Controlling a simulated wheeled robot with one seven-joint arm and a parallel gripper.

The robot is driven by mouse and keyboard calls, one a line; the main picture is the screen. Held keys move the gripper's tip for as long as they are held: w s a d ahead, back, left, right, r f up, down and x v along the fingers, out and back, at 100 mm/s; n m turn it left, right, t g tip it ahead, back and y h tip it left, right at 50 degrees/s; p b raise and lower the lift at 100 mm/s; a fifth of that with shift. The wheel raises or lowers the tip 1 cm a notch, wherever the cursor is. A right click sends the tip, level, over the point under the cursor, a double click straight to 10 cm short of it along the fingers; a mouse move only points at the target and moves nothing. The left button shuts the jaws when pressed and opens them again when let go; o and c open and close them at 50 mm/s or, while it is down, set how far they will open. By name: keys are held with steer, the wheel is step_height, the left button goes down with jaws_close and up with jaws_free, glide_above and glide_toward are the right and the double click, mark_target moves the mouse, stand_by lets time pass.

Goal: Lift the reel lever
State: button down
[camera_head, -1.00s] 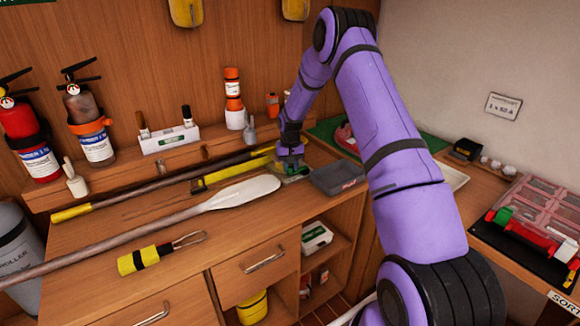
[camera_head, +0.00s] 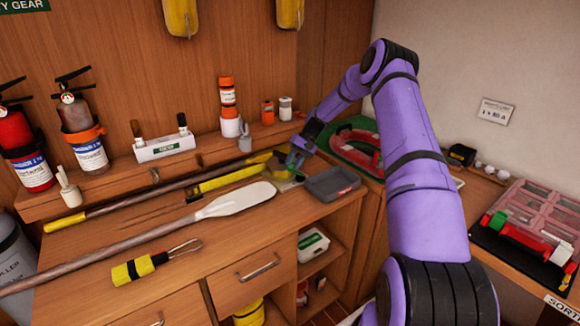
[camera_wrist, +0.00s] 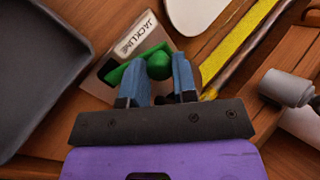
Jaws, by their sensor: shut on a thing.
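My gripper (camera_wrist: 160,78) is shut on a green lever (camera_wrist: 125,74) with a round knob; its blue fingers stand on either side of the knob. The lever lies over a pale plate (camera_wrist: 143,36) marked JACKLINE. In the head view my gripper (camera_head: 296,160) is low over the bench, at the right end of the yellow-ended poles and just left of the grey tray. There the lever is too small and too covered by my gripper to make out clearly. The reel body cannot be told apart in either view.
A grey tray (camera_head: 331,184) lies right beside my gripper and also shows in the wrist view (camera_wrist: 40,70). A white paddle (camera_head: 236,200) and a yellow-handled tool (camera_head: 140,268) lie on the bench. A red ring (camera_head: 358,148) is on a green mat behind my wrist.

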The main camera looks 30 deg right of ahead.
steer(key=shift+d+r+y, duration=0.25)
steer(key=shift+d+y, duration=0.7)
steer(key=shift+y, duration=0.45)
steer(key=c, duration=0.9)
jaws_free()
steer(key=v, duration=1)
steer(key=shift+d+r, duration=0.25)
steer(key=shift+d, duration=0.05)
steer(key=shift+w, duration=0.1)
